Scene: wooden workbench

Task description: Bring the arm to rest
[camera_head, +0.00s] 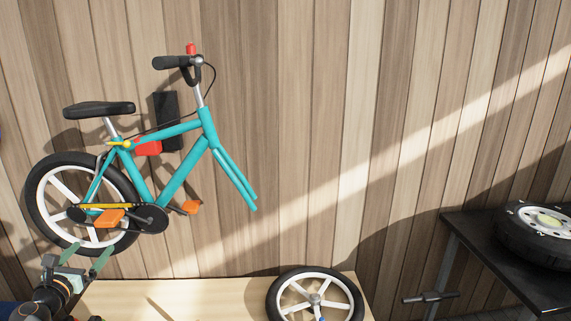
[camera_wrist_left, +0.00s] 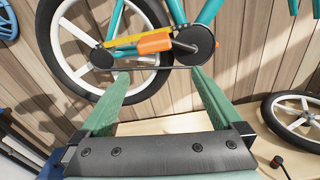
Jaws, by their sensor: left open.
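My left gripper (camera_head: 86,258) is at the lower left of the head view, just below the rear wheel of a teal bicycle (camera_head: 180,172). Its two green fingers are apart with nothing between them. In the left wrist view the open fingers (camera_wrist_left: 158,80) point toward the bicycle's rear wheel, orange pedal (camera_wrist_left: 155,42) and crank. I cannot tell whether the fingers touch the bicycle. The bicycle is mounted before the wooden wall and has no front wheel in its fork. My right gripper is not in view.
A loose white-spoked wheel (camera_head: 315,296) is at the front of the pale wooden workbench (camera_head: 215,292). A black table (camera_head: 470,228) with a car tyre (camera_head: 537,234) stands at right. A black-handled tool (camera_wrist_left: 277,162) shows at lower right in the wrist view.

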